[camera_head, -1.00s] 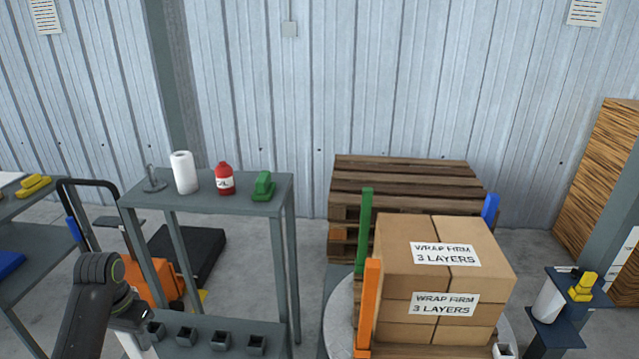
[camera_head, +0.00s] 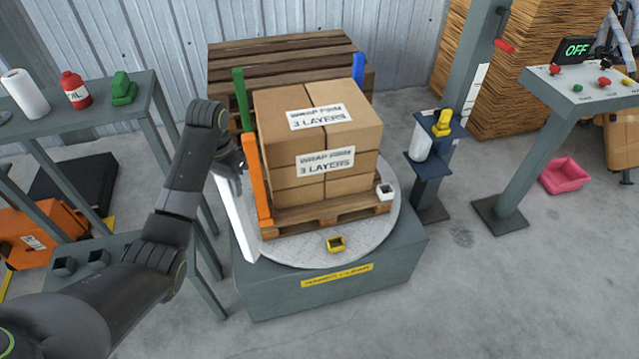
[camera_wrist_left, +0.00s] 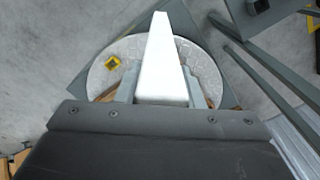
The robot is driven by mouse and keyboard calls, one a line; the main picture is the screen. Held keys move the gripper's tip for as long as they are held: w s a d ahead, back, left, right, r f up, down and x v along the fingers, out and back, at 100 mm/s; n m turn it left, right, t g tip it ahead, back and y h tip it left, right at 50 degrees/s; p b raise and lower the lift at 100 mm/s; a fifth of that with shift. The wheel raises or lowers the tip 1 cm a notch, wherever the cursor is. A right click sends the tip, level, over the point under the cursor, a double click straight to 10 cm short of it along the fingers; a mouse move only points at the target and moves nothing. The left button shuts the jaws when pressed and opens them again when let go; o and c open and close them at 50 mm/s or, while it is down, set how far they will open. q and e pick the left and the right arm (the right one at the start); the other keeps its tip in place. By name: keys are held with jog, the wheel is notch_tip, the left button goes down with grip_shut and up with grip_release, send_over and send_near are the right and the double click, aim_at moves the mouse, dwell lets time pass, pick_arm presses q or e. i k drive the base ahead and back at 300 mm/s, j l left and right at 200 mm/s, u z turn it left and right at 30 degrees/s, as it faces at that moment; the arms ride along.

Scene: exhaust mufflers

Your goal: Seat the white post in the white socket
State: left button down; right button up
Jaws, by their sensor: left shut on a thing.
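My left gripper (camera_head: 230,168) is shut on the upper part of the white post (camera_head: 237,217). The post hangs nearly upright, slightly tilted, at the left edge of the turntable, in front of the orange post. In the left wrist view the white post (camera_wrist_left: 164,62) runs away between the gripper fingers (camera_wrist_left: 162,93). The white socket (camera_head: 385,191) is at the front right corner of the pallet, open at the top and empty. The post is well to the left of it. My right gripper is not in view.
Stacked boxes (camera_head: 318,145) fill the pallet (camera_head: 330,213) between the post and the white socket. Orange (camera_head: 256,182), green (camera_head: 243,100) and blue (camera_head: 358,72) posts stand at other corners. A yellow socket (camera_head: 336,244) lies on the turntable (camera_head: 295,252). A stand (camera_head: 428,170) is at right.

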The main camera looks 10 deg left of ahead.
aim_at(321, 142)
jog(key=i+l+z, duration=0.1)
jog(key=l, duration=0.3)
jog(key=i+l, duration=0.2)
jog(key=l, duration=0.15)
jog(key=i+l+z, duration=0.15)
jog(key=l, duration=0.2)
jog(key=i+l, duration=0.6)
jog(key=i, duration=0.2)
jog(key=l+z, duration=0.05)
